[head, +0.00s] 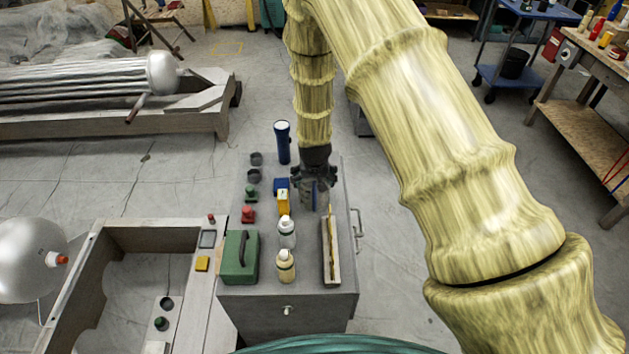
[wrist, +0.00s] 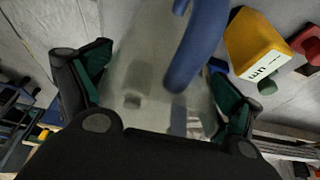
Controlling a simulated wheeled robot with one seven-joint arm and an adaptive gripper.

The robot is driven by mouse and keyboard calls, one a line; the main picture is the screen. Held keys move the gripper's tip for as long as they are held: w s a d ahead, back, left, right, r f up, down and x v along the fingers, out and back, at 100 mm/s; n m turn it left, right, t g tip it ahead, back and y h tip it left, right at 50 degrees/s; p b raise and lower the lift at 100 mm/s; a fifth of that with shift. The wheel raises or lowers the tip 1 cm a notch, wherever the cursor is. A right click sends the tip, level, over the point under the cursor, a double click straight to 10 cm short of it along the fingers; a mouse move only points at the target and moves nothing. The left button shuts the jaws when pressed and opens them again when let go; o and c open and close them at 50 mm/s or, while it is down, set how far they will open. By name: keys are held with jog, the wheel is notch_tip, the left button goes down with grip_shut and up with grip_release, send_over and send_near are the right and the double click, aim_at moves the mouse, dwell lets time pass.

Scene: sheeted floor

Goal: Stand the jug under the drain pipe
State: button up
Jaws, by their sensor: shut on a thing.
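The jug (wrist: 150,60) is a clear, see-through vessel with a blue handle (wrist: 203,40), and it fills the middle of the wrist view. My gripper (wrist: 160,110) is shut on it, with a finger on either side. In the head view my gripper (head: 314,180) points down at the grey cabinet top, and the jug is mostly hidden there. I cannot tell whether the jug touches the top. A short brown pipe (head: 136,108) slants down from the silver vessel (head: 162,73) at the back left; it may be the drain pipe.
The grey cabinet (head: 290,312) also holds a blue flashlight (head: 282,142), a yellow container (head: 283,203), two bottles, a green case (head: 240,258) and a narrow tray (head: 331,252). A low frame (head: 93,300) stands at left. Open floor (head: 130,175) lies below the brown pipe's bench.

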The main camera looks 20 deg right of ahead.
jog(key=shift+f, duration=0.85)
jog(key=shift+f, duration=0.1)
jog(key=o, duration=0.8)
jog(key=shift+r, duration=0.2)
